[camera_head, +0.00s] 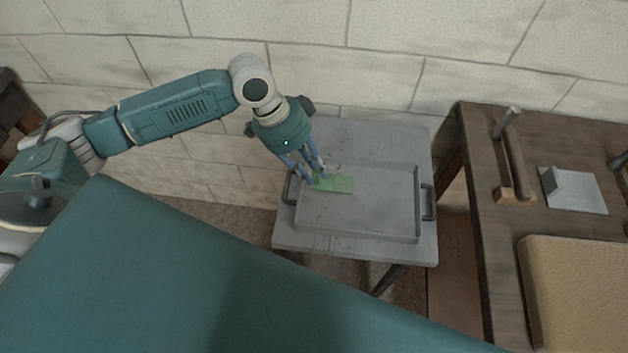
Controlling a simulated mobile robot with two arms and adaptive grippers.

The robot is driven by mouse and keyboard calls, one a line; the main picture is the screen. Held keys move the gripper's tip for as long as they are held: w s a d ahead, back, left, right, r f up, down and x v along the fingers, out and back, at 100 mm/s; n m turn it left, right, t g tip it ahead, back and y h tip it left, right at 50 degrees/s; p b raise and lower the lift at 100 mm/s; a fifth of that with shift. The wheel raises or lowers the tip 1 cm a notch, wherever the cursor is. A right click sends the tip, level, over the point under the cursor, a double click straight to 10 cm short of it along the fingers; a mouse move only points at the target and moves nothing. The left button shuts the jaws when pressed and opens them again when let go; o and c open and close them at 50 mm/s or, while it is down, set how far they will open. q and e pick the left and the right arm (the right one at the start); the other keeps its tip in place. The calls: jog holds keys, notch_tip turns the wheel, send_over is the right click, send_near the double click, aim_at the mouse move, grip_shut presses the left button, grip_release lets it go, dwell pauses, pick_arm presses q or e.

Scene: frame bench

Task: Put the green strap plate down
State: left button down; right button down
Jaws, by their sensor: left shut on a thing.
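The green strap plate (340,184) is a small flat green piece at the upper left part of a grey metal tray (365,222). My left gripper (316,178) reaches down from above and is shut on the left end of the plate. The fingers hide part of that end. The plate lies roughly level over the tray floor; I cannot tell whether it touches it. The tray has a handle at each side and sits on a grey table (375,145). My right gripper is not in view.
A brown wooden bench (478,190) stands at the right. It bears a wooden piece with a bar (516,165), a pale grey bracket (575,192) and a tan padded board (578,290). A stone block wall (390,40) runs behind. Most of the tray floor is clear.

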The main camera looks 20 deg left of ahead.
aim_at(327, 185)
pick_arm(q)
jog(key=shift+f, duration=1.15)
notch_tip(327, 185, down, 4)
jog(key=shift+r, duration=0.15)
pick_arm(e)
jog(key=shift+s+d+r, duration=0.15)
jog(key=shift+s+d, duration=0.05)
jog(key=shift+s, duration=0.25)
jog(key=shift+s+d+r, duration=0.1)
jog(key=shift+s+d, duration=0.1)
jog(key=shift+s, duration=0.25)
pick_arm(q)
jog(key=shift+d, duration=0.1)
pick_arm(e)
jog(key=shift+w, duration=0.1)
pick_arm(q)
jog(key=c, duration=1.5)
grip_release()
jog(key=shift+c, duration=0.2)
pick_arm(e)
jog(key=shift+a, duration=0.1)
